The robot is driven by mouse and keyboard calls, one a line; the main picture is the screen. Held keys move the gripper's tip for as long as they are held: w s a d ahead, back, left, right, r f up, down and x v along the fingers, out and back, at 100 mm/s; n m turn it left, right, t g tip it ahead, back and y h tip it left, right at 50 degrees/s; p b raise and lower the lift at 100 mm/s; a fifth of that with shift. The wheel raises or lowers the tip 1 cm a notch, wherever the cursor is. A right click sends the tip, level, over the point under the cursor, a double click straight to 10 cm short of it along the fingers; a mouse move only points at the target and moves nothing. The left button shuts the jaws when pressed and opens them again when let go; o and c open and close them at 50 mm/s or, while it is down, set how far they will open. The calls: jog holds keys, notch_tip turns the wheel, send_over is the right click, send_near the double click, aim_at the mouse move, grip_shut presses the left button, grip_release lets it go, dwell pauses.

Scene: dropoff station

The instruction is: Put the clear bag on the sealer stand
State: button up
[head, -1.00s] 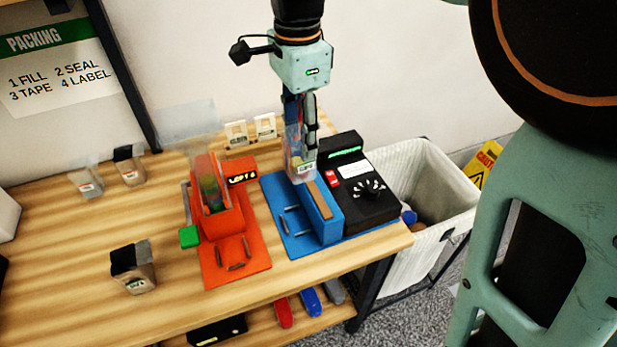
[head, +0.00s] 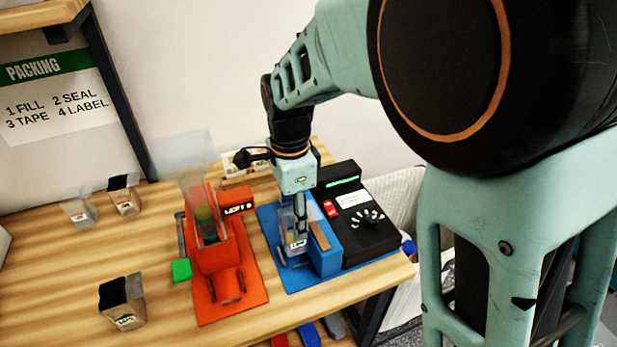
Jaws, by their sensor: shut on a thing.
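The clear bag (head: 296,239), with a small pale label, hangs upright below my gripper (head: 299,215) in the head view. My gripper points down and is shut on the bag's upper part. The blue sealer stand (head: 327,263) is on the right of the table, with a raised block and a tan strip on top. The bag is low over the stand's base, at the left side of the raised block. I cannot tell whether its bottom touches the base. The fingers partly hide the bag.
A black control box (head: 352,225) adjoins the stand on the right. An orange machine (head: 215,262) with a clear chute and green button stands close on the left. Several other bags, including a dark-topped one (head: 122,302), stand further left. A white-lined bin (head: 405,190) is beyond the table's right edge.

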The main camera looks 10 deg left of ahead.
jog(key=shift+f, duration=1.75)
jog(key=shift+f, duration=0.1)
jog(key=o, duration=1.3)
jog(key=shift+c, duration=0.2)
notch_tip(320, 180, up, 12)
jog(key=shift+r, duration=0.15)
